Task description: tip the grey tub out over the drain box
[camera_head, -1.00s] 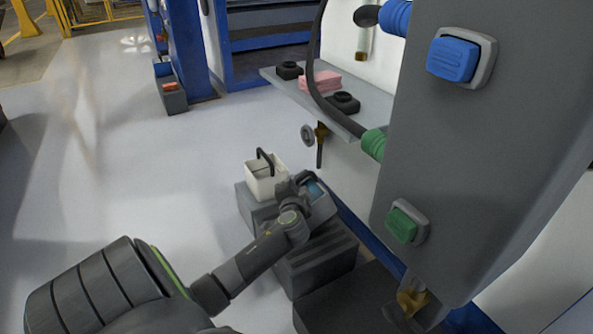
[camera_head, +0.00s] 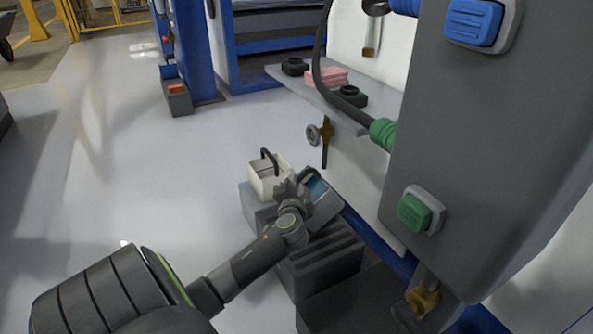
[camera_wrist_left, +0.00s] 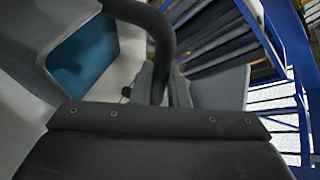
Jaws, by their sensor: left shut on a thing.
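The grey tub (camera_head: 322,206) is in the middle of the head view, with blue liquid (camera_head: 314,184) inside. It looks tilted and sits above a dark ridged box (camera_head: 318,262), which I take to be the drain box. My left gripper (camera_head: 289,188) is shut on the tub at its left side. In the left wrist view, the blue liquid (camera_wrist_left: 85,55) shows inside pale walls, and a dark curved handle (camera_wrist_left: 160,45) crosses close by. Whether liquid is pouring out cannot be told. My right gripper is not in view.
A grey shelf (camera_head: 318,100) holds black parts and a pink stack. A grey cabinet (camera_head: 490,150) fills the right. The floor at left is clear.

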